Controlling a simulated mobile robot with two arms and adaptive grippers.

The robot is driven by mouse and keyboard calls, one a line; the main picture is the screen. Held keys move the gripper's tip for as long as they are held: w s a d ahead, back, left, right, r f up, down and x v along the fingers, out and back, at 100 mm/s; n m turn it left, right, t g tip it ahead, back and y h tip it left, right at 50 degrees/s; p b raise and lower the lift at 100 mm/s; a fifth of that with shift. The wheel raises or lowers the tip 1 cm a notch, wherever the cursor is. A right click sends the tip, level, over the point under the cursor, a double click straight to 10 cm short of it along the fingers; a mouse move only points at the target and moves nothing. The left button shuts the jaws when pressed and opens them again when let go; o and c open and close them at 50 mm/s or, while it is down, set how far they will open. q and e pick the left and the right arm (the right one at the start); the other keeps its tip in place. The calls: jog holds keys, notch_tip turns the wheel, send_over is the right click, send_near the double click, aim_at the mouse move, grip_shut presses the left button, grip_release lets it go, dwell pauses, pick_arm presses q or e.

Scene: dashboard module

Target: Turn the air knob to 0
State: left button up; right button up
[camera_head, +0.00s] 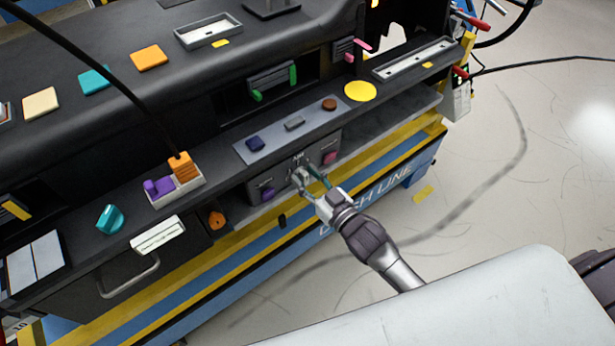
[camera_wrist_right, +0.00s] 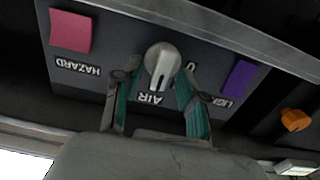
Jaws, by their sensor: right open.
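The air knob (camera_wrist_right: 160,62) is a round grey knob with a raised bar, on a dark panel (camera_wrist_right: 115,48) between the words HAZARD and LIGHT. In the right wrist view the panel is upside down, with AIR printed just below the knob and its bar pointing toward that word. A partly covered mark shows right of the knob. My right gripper (camera_wrist_right: 154,82) is open, with its green-padded fingers on either side of the knob; I cannot tell if they touch it. In the head view the right gripper (camera_head: 307,178) hides most of the knob. My left gripper is out of view.
Beside the knob are a pink hazard button (camera_wrist_right: 71,31) and a purple light button (camera_wrist_right: 238,76). An orange knob (camera_head: 216,220) sits left of the panel. A ledge (camera_head: 293,137) with several buttons overhangs it. Open floor (camera_head: 480,190) lies to the right.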

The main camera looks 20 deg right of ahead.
grip_shut()
jog(key=shift+r+n, duration=0.1)
jog(key=shift+n, duration=0.2)
jog(key=n, duration=0.2)
jog(key=shift+s+a+n, duration=0.1)
jog(key=shift+a+n, duration=0.05)
jog(key=shift+n, duration=0.15)
jog(key=n, duration=0.3)
jog(key=shift+a+n, duration=0.1)
jog(key=shift+n, duration=0.2)
jog(key=n, duration=0.5)
jog(key=shift+a+f+b, duration=0.2)
jog(key=shift+f+b, duration=0.05)
jog(key=shift+b, duration=0.05)
jog(key=n+b, duration=0.1)
jog(key=n, duration=0.5)
jog(key=shift+f+b, duration=0.15)
jog(key=shift+b, duration=0.2)
